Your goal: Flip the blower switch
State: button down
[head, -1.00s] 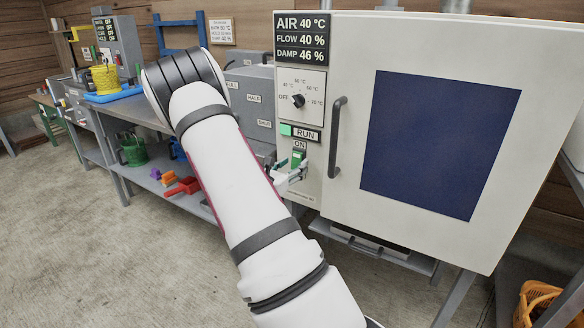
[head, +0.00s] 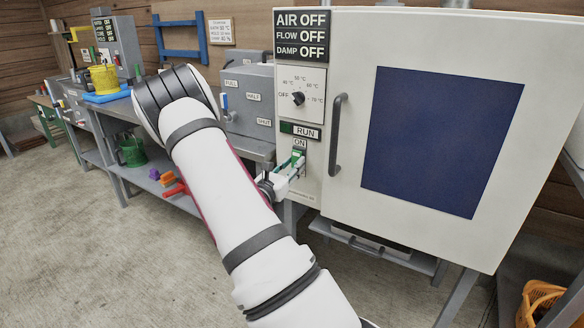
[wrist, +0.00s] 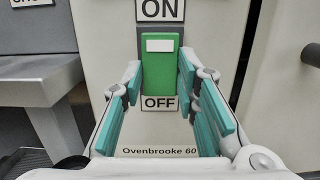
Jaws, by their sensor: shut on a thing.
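The blower switch (wrist: 160,68) is a green lever on the cream front of the dryer cabinet. It sits low in its slot, just above the OFF label, with a dark strip of slot between it and the ON label. My gripper (wrist: 160,88) has its teal fingers closed about the switch's left and right sides. In the head view my gripper (head: 288,172) is at the panel, partly hiding the switch (head: 298,158). The display (head: 301,34) reads AIR OFF, FLOW OFF, DAMP OFF. The RUN lamp (head: 286,128) is dark.
A dial (head: 298,99) sits above the switch. The cabinet door handle (head: 335,135) stands out just to the right. A grey box (head: 248,95) with FULL, HALF and SHUT labels is to the left. An orange basket (head: 540,300) is at bottom right.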

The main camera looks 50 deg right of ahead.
jog(key=c, duration=1.2)
grip_release()
jog(key=shift+c, duration=0.2)
jog(key=s+a+f, duration=0.1)
jog(key=a, duration=1.1)
jog(key=shift+f, duration=0.25)
